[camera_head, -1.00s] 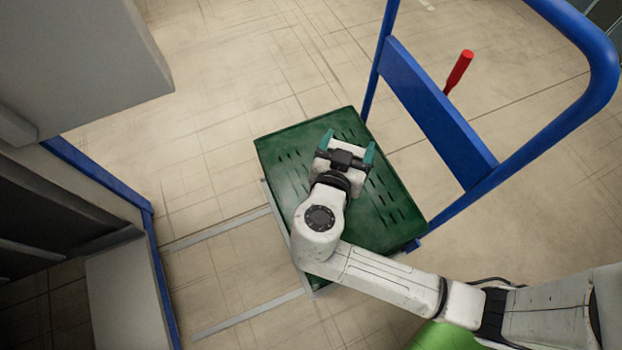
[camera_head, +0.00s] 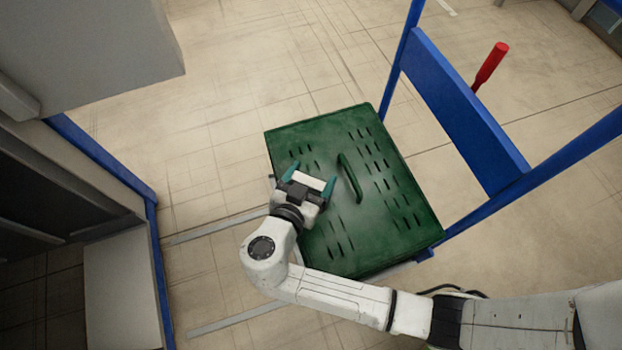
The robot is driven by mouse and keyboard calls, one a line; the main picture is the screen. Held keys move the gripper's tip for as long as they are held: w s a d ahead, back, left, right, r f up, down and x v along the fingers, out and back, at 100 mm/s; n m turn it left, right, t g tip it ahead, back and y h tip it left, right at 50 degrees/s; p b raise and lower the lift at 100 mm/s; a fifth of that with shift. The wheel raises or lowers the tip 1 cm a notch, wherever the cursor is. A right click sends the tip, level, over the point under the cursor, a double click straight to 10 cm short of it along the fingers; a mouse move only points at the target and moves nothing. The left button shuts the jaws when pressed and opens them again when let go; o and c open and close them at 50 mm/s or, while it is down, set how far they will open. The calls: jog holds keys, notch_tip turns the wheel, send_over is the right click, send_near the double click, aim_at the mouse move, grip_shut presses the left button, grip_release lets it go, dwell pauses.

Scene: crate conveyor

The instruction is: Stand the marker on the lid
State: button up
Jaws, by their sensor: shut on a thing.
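The lid (camera_head: 352,243) is a green slotted panel with a raised bar handle (camera_head: 350,178) at its middle. It lies flat beside the blue frame. My gripper (camera_head: 311,178) is over the lid's left part, left of the handle. Its two teal fingers are apart, with a white thing (camera_head: 309,182) between them. I take this for the marker, held by the fingers; its full shape is hidden. I cannot tell whether it touches the lid.
A blue tubular frame with a flat crossbar (camera_head: 463,112) rises at the right of the lid. A red stick (camera_head: 490,67) shows behind it. A grey block (camera_head: 95,45) overhangs at upper left. The lid's right part is clear.

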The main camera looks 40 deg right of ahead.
jog(key=shift+f, duration=0.4)
jog(key=o, duration=0.9)
jog(key=shift+r, duration=0.1)
jog(key=shift+r, duration=0.15)
jog(key=shift+s+a+r, duration=0.15)
jog(key=shift+a, duration=0.1)
jog(key=p+v, duration=0.2)
jog(key=v, duration=0.9)
jog(key=shift+s+a, duration=0.15)
